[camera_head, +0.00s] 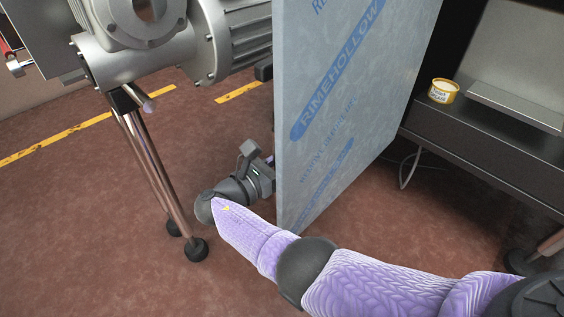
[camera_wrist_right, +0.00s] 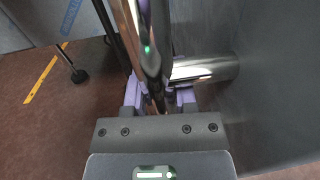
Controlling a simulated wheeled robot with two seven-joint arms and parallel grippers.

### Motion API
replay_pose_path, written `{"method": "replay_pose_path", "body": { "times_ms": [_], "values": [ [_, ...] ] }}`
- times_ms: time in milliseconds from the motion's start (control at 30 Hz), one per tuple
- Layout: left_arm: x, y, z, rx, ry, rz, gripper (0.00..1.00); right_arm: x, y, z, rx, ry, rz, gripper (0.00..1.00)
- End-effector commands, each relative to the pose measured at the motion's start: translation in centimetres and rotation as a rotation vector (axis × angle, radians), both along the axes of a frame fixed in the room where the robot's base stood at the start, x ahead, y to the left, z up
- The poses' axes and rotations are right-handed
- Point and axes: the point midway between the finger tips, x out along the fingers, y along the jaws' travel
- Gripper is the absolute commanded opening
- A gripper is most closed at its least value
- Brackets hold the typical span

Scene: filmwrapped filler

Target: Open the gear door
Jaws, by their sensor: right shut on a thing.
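The gear door (camera_head: 345,110) is a tall grey-blue panel in printed film, standing edge-on near the middle of the head view. My right arm in its purple sleeve comes in from the lower right, and its hand goes behind the door's left edge, where the fingertips are hidden. In the right wrist view my right gripper (camera_wrist_right: 158,98) is shut on a shiny metal handle bar (camera_wrist_right: 150,45). A metal post (camera_wrist_right: 205,68) joins the bar to the dark door face (camera_wrist_right: 275,90) on the right. My left gripper is not in view.
A grey machine with a motor (camera_head: 235,40) stands at the upper left on thin metal legs (camera_head: 150,160). A dark shelf (camera_head: 490,140) at the right bears a yellow-and-white tub (camera_head: 444,91). Reddish floor with yellow tape (camera_head: 80,130) lies open at the lower left.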

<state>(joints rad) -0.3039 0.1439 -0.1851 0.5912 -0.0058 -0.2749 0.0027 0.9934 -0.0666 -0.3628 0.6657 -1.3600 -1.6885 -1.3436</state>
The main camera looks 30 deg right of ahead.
Motion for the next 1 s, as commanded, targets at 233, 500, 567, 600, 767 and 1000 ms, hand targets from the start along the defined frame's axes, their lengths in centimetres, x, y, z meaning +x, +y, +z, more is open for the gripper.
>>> {"method": "replay_pose_path", "body": {
  "times_ms": [233, 500, 567, 600, 767, 1000],
  "values": [
    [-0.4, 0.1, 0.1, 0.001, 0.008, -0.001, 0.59, 0.0, -0.1, -0.1, 0.002, 0.001, -0.012, 0.00],
    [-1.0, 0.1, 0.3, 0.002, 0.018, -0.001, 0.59, 0.0, -0.1, 0.0, 0.002, 0.001, -0.012, 0.47],
    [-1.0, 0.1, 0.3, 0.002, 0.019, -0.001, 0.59, 0.0, -0.1, 0.0, 0.002, 0.001, -0.012, 0.49],
    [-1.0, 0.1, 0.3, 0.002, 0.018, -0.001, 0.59, 0.0, -0.1, 0.0, 0.001, 0.001, -0.011, 0.49],
    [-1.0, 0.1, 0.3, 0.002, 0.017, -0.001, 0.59, 0.0, -0.1, 0.0, 0.001, 0.000, -0.011, 0.49],
    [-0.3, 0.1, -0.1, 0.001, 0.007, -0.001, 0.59, -0.6, 4.4, -0.2, 0.003, 0.004, -0.008, 0.49]
  ]
}}
